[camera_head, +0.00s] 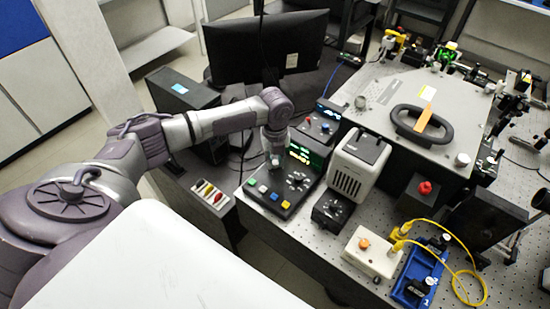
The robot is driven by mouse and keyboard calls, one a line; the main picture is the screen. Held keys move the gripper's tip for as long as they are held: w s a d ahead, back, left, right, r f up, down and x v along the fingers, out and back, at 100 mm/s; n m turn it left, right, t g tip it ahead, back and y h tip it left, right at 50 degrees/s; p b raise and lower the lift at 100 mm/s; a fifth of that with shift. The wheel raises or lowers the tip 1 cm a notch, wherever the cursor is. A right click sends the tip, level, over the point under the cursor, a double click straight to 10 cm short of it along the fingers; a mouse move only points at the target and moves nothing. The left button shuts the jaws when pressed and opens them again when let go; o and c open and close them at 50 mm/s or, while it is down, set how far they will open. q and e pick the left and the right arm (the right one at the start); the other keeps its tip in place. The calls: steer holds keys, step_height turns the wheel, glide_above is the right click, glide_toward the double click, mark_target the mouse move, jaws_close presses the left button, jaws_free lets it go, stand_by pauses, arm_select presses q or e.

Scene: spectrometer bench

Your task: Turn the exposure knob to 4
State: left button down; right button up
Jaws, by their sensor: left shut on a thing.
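My left gripper (275,163) reaches down from above onto the upper left of a dark control box's sloped panel. Its fingers are shut on a knob there, which they mostly hide; I cannot read its setting. The control box (262,206) has a lit green and yellow display (302,154), a black dial with white marks (298,181) to the right of my gripper, and several coloured buttons along the front. No label naming the exposure knob is readable. My right gripper is not in view.
Behind stands another small box (322,122) with a blue display. A white vented unit (352,172) and a black dial box (333,208) stand close on the right. A tray of coloured items (210,195) lies left. A monitor (265,48) stands behind my left arm.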

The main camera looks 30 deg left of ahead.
mark_target(275, 163)
arm_select(q)
steer(key=shift+m, duration=2.1)
steer(key=c, duration=1)
jaws_free()
step_height(275, 163, up, 12)
steer(key=shift+f, duration=0.1)
